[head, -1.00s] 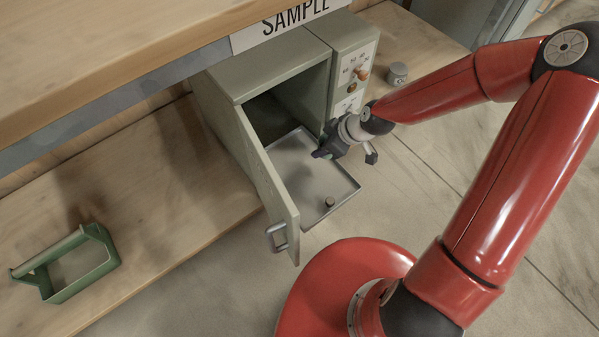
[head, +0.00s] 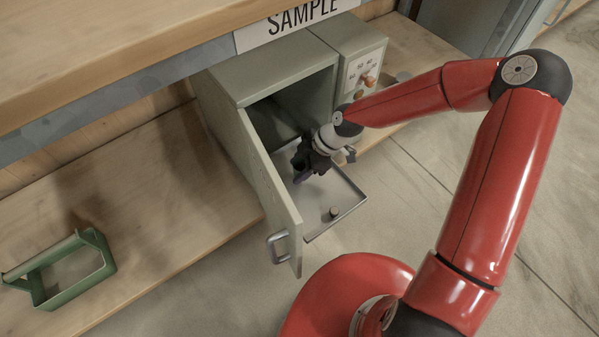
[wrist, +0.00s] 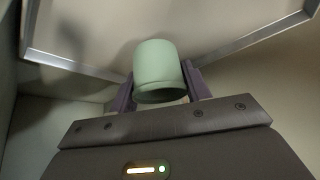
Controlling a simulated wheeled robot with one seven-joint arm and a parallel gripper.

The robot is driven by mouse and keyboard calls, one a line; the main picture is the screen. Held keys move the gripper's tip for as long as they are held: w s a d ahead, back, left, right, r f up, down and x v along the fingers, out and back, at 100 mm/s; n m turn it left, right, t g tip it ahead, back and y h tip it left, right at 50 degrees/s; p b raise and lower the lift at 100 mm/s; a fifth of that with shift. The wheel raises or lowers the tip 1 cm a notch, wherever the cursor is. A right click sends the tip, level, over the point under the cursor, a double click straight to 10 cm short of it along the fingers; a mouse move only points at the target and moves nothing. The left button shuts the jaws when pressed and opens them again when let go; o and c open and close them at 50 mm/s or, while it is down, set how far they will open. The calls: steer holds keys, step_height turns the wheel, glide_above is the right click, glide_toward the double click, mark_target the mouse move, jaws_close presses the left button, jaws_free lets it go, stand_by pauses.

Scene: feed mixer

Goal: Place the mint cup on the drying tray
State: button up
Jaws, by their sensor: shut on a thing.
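The mint cup (wrist: 156,68) is a pale green cylinder between my fingers in the wrist view, with its lower edge toward the camera. My gripper (head: 305,168) is shut on it. In the head view the gripper is over the back part of the grey drying tray (head: 345,188), and the cup is hidden or too dark to make out. The tray sticks out of the open oven-like cabinet. In the wrist view the tray's pale surface and metal rim (wrist: 75,66) lie beyond the cup. I cannot tell whether the cup touches the tray.
The cabinet door (head: 262,185) stands open to the left of the tray. A small cylinder (head: 334,212) stands near the tray's front corner. The control panel (head: 363,75) is to the right. A green carrier (head: 65,285) sits on the shelf at the left.

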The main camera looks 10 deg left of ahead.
steer(key=shift+f, duration=1.4)
steer(key=shift+f, duration=0.15)
steer(key=o, duration=0.9)
steer(key=shift+o, duration=0.2)
steer(key=p+v, duration=0.1)
steer(key=v, duration=1.1)
